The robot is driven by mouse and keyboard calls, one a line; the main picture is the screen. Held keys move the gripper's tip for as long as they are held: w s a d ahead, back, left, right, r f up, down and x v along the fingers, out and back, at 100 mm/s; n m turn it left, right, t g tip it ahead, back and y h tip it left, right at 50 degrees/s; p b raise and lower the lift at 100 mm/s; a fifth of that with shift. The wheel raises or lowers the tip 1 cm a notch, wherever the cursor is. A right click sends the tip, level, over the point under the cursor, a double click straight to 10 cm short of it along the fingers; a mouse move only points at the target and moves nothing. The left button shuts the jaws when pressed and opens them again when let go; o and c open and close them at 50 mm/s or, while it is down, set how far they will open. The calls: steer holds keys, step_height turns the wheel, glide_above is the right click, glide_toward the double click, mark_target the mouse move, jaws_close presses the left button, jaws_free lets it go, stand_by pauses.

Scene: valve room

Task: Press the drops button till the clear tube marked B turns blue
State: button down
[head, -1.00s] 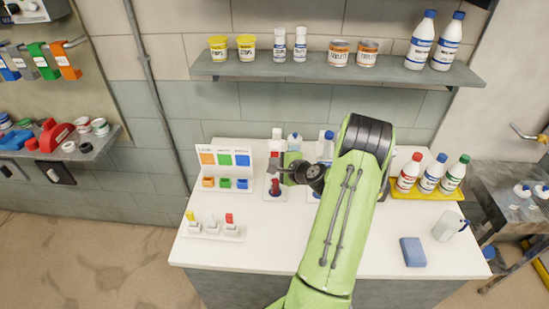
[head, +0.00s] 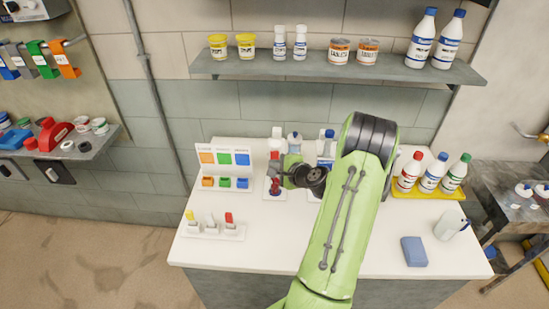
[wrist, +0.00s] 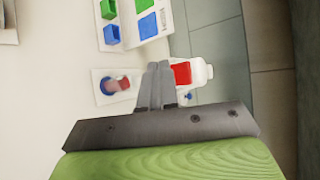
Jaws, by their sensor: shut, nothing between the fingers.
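My gripper (head: 279,178) is shut and empty, held over the back left part of the white table. Its fingers also show in the wrist view (wrist: 157,80), pointing past a white plate (wrist: 98,83). On that plate stands a small red, partly see-through piece with a blue ring (wrist: 108,86). It looks red in the head view too (head: 275,188). A white bottle with a red label (wrist: 200,72) stands behind the fingers and is partly hidden by them. A small blue knob (wrist: 189,97) shows beside it. I cannot read any B mark or make out clearly which piece is the drops button.
A colour card stand (head: 226,158) with small coloured blocks is left of my gripper. A three-switch strip (head: 213,230) is front left. A yellow tray (head: 428,194) of bottles, a blue sponge (head: 413,251) and a white jug (head: 450,225) are right. The front middle is clear.

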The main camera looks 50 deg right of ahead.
steer(key=s+a+b, duration=0.1)
steer(key=a, duration=0.1)
steer(key=s+a+b, duration=0.1)
steer(key=s+a, duration=0.1)
steer(key=shift+b, duration=0.4)
stand_by(0.5)
steer(key=shift+d, duration=0.1)
